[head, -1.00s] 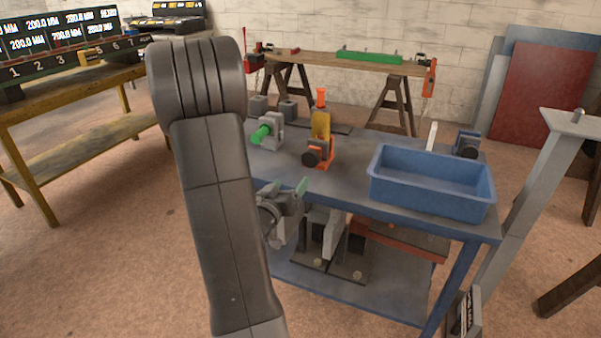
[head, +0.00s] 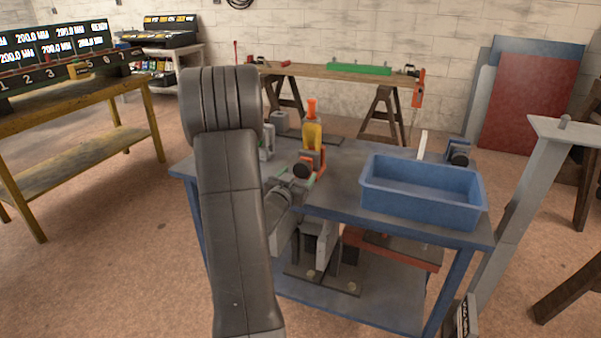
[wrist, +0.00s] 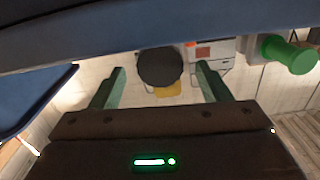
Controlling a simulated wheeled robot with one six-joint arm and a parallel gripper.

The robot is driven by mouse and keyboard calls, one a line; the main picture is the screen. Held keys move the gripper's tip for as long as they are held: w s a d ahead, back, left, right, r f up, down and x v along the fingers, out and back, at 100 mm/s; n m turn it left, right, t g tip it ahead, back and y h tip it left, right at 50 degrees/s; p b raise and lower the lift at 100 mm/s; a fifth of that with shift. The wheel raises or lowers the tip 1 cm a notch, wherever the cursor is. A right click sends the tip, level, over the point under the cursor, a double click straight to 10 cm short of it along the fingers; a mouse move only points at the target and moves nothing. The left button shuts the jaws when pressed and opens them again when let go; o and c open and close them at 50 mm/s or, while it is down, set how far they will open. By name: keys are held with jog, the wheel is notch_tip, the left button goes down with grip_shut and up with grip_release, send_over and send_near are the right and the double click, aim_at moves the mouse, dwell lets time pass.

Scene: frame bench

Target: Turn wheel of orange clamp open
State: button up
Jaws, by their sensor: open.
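My gripper (head: 299,182) is open just in front of and below the wheel. In the wrist view the wheel (wrist: 160,67) appears between the two green fingers, with gaps on both sides. I cannot tell how far the fingertips reach along it. Part of the clamp is hidden behind the wheel there.
A blue bin (head: 420,195) stands on the bench (head: 337,198) to the right. A green-handled clamp (wrist: 290,55) shows at the right in the wrist view; my arm mostly hides it in the head view. A grey post (head: 535,190) stands right of the bench.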

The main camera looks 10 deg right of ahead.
aim_at(303, 168)
jog(key=shift+x, duration=1.45)
jog(key=shift+c, duration=0.4)
jog(key=c, duration=0.9)
jog(key=shift+n, duration=0.4)
jog(key=shift+n+p, duration=1)
jog(key=shift+n, duration=1.7)
